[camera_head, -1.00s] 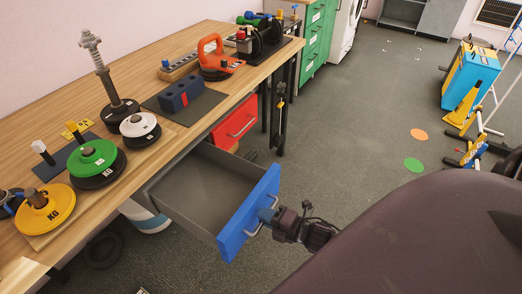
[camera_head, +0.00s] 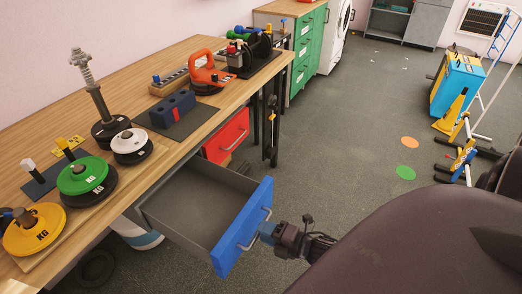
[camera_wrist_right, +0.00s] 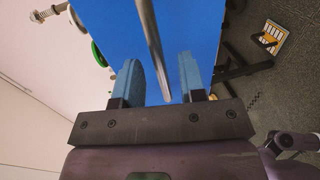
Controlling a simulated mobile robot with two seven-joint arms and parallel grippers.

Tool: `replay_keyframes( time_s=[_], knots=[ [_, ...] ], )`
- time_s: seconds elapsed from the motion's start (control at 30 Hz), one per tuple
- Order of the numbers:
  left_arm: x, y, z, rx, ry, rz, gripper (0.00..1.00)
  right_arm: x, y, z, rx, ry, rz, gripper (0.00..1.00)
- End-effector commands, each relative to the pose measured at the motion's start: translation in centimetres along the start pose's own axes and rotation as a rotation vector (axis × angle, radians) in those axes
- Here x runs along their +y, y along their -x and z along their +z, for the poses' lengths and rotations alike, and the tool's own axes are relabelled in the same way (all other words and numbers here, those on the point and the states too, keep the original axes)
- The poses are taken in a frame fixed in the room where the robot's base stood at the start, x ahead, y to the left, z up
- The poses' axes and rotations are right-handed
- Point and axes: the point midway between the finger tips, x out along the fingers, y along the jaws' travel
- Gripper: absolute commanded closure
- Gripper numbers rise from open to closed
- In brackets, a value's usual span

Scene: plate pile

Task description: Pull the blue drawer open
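The blue drawer (camera_head: 243,228) under the wooden table is pulled well out, and its grey empty inside shows. Its front also fills the middle of the right wrist view (camera_wrist_right: 200,30). A metal bar handle (camera_head: 248,243) is on the front. My right gripper (camera_head: 265,231) is at this handle, in front of the blue face. In the right wrist view its two blue fingers stand apart, with the handle bar (camera_wrist_right: 153,50) in the gap, clear of both fingers. My left gripper is not in view.
A red drawer (camera_head: 227,136) beyond it is shut. The wooden table (camera_head: 60,115) carries several weight plates, a blue block (camera_head: 173,108) and an orange kettlebell (camera_head: 208,72). The floor to the right is mostly free, with orange and green discs.

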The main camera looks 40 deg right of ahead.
Motion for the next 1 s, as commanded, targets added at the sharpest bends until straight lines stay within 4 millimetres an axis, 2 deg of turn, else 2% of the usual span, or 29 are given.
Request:
replay_keyframes(
  time_s=[0.2,0.43,0.63,1.0],
  knots=[
    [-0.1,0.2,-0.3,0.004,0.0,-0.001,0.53,0.1,4.2,0.0,-0.001,0.0,-0.001,0.63],
    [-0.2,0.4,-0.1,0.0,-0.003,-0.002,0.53,0.0,7.4,0.0,-0.001,-0.001,-0.001,0.63],
    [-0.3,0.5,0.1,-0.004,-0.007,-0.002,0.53,0.0,8.5,0.0,0.0,0.0,0.001,0.63],
    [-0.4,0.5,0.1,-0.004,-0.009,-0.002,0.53,0.0,8.6,0.0,0.0,0.0,0.0,0.63]
  ],
)
